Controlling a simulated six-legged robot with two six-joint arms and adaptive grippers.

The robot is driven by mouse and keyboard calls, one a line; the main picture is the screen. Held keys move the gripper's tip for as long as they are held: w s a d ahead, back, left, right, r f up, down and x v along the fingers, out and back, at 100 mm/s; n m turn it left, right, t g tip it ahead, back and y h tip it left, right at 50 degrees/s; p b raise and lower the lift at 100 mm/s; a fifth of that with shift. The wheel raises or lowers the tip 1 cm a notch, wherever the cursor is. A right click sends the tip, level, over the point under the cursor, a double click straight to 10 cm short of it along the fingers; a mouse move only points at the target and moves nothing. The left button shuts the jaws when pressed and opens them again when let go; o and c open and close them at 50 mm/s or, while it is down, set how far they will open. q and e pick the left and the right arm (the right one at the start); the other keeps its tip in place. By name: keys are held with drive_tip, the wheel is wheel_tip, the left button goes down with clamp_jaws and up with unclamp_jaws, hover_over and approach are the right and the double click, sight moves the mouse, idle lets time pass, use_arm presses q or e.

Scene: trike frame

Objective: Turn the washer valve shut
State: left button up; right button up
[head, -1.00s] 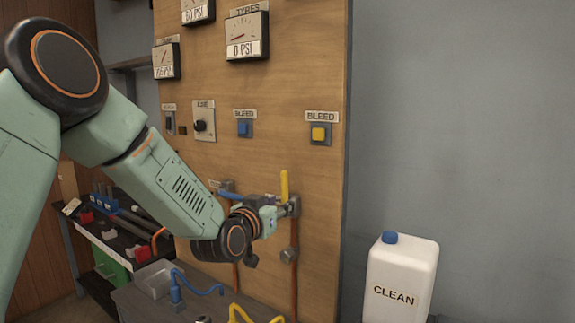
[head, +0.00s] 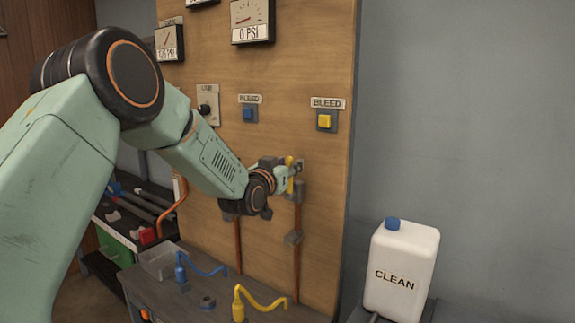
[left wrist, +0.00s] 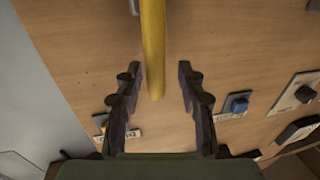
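A yellow valve lever (head: 290,186) stands roughly upright at the top of a copper pipe on the wooden panel. In the left wrist view the yellow lever (left wrist: 153,45) comes in from the top and its free end lies between my fingers. My left gripper (head: 287,177) is at the lever in the head view, partly covering it. In the left wrist view my left gripper (left wrist: 158,75) is open, with gaps showing on both sides of the lever. No readable label names this valve. My right gripper is not in view.
The wooden panel (head: 325,215) carries gauges, a blue button (head: 248,114) and a yellow button (head: 324,121). Below stand a blue hose fitting (head: 181,273), a yellow one (head: 239,306) and a grey bin (head: 160,262). A white CLEAN jug (head: 400,270) stands at the right.

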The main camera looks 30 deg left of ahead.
use_arm(q)
drive_tip(key=shift+w+d, duration=0.25)
drive_tip(key=shift+d, duration=0.3)
drive_tip(key=shift+w, duration=0.1)
drive_tip(key=shift+c, duration=0.2)
drive_tip(key=shift+s+a+f, duration=0.1)
drive_tip(key=shift+s+a, duration=0.1)
drive_tip(key=shift+a, duration=0.45)
drive_tip(key=c, duration=0.4)
drive_tip(key=shift+d, duration=0.45)
clamp_jaws()
drive_tip(key=shift+w+a, duration=0.1)
drive_tip(key=shift+a, duration=0.15)
drive_tip(key=shift+w, duration=0.1)
